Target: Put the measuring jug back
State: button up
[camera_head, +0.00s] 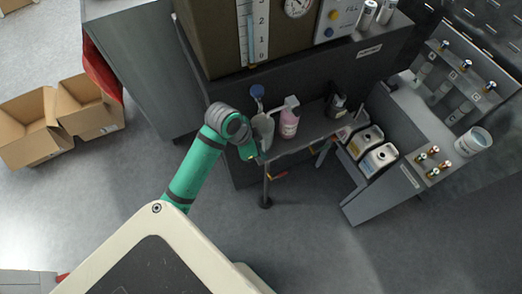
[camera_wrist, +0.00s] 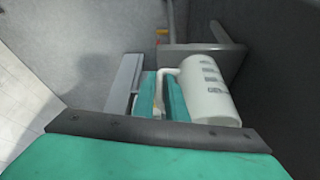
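The measuring jug (camera_wrist: 207,88) is pale, with dark marks on its side and a looped handle. It fills the right middle of the wrist view and shows as a small grey shape (camera_head: 263,127) in the head view. My gripper (camera_wrist: 160,98) has its teal fingers on both sides of the jug's handle and looks shut on it. In the head view my gripper (camera_head: 248,151) is at the left end of the dark shelf (camera_head: 312,126). The jug is at this shelf end; I cannot tell whether it touches the shelf.
A pink bottle (camera_head: 289,124) stands just right of the jug, with a dark container (camera_head: 336,105) farther right. A blue round knob (camera_head: 257,91) is behind. White canisters (camera_head: 379,158) sit in the right unit. Open cardboard boxes (camera_head: 35,125) lie at left.

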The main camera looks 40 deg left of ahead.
jog(key=shift+o, duration=1.2)
jog(key=v, duration=1.2)
